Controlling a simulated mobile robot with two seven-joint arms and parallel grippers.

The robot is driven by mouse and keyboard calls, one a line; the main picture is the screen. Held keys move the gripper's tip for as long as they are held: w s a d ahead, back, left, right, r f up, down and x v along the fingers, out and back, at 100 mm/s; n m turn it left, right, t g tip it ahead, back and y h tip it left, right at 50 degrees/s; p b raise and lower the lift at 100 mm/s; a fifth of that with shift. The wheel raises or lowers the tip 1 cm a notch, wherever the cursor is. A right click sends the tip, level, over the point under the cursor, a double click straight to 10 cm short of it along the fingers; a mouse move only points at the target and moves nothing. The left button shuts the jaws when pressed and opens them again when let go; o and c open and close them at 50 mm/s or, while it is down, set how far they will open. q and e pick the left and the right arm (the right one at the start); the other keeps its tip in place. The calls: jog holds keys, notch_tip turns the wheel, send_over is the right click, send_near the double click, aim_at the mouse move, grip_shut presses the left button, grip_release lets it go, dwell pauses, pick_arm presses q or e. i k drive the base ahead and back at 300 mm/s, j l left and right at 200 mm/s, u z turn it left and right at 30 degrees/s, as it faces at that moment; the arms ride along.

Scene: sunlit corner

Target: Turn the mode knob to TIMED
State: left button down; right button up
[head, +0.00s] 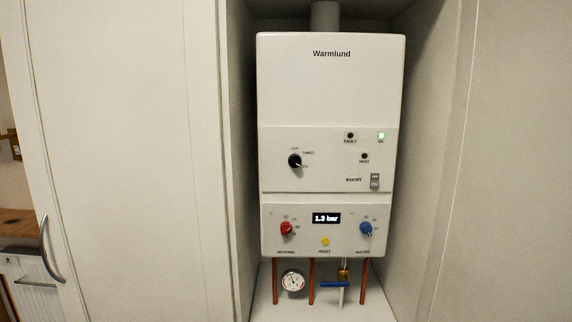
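The mode knob (294,161) is a small black dial on the left of the white Warmlund boiler (331,90). Small labels sit around it: one above, TIMED to the upper right, and one at the lower right that is too small to read surely. The knob's light pointer mark appears to point to the lower right, below TIMED. Neither of my grippers is in view, and nothing touches the knob.
Below are a red knob (286,229), a blue knob (366,229), a yellow button (325,242) and a display (326,218) reading 1.3 bar. A green lamp (381,135) glows. Alcove walls flank the boiler; a gauge (293,281) and blue-handled valve (336,285) sit beneath.

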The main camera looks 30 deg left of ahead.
aim_at(294, 160)
jog(key=u, duration=0.85)
jog(key=i, duration=0.2)
